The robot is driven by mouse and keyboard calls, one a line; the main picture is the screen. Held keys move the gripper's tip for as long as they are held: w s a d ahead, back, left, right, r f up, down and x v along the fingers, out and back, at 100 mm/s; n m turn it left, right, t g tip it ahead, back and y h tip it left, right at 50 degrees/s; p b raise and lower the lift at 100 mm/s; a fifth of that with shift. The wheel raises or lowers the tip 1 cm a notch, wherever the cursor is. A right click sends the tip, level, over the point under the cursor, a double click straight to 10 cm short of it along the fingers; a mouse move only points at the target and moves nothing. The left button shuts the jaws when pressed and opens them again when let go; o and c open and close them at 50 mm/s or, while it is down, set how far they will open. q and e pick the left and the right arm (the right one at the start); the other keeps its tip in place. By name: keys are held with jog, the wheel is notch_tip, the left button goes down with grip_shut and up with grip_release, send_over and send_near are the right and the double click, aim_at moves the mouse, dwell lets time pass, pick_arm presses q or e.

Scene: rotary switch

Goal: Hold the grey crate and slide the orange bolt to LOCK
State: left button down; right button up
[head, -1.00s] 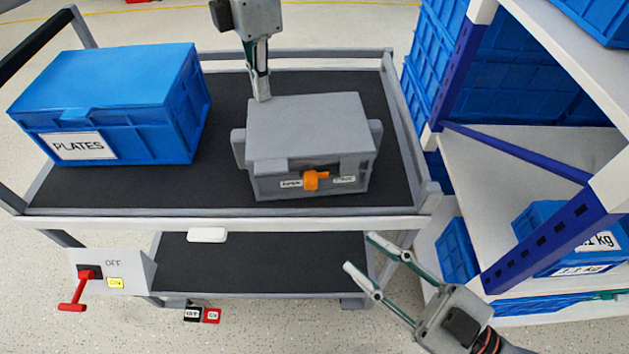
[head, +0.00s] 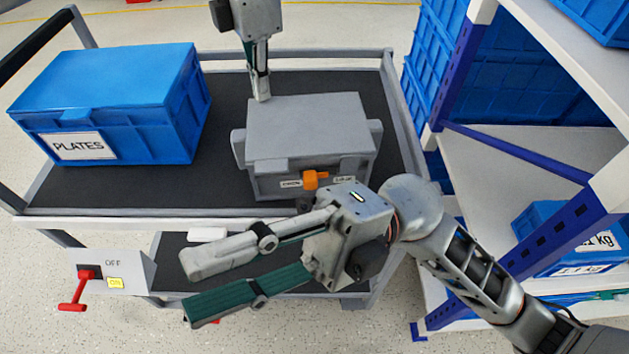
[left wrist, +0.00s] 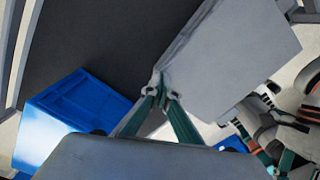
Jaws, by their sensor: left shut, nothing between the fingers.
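The grey crate (head: 305,130) stands on the cart's dark top, its lid shut. It also shows in the left wrist view (left wrist: 240,50). The orange bolt (head: 315,180) sits on its front face between two small white labels, too small to read. My left gripper (head: 262,98) is shut and empty, its tips at the crate's back left edge. In the left wrist view its fingertips (left wrist: 162,85) meet against or right beside that edge; contact is hard to tell. My right gripper (head: 188,287) is open and empty, in front of and below the crate, fingers pointing left. Its body is close below the crate's front right corner.
A blue PLATES crate (head: 110,105) stands on the cart's left. A panel with a red lever (head: 75,290) marked OFF is at the cart's front left. A shelf with a blue post (head: 540,245) and blue bins is on the right. Cart top between the crates is clear.

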jog(key=s+a+f+n+g+h, duration=0.1)
jog(key=s+a+n+h, duration=0.25)
jog(key=h, duration=0.25)
jog(key=m+t+h, duration=0.6)
jog(key=t+h, duration=0.7)
jog(key=t, duration=0.2)
send_near(311, 182)
jog(key=f, duration=0.1)
jog(key=shift+w+a+f, duration=0.1)
jog(key=shift+w+f, duration=0.1)
jog(key=shift+f, duration=1.15)
jog(key=shift+w+f, duration=0.2)
jog(key=shift+f, duration=1.15)
jog(key=shift+w+f, duration=0.15)
jog(key=shift+f, duration=1.15)
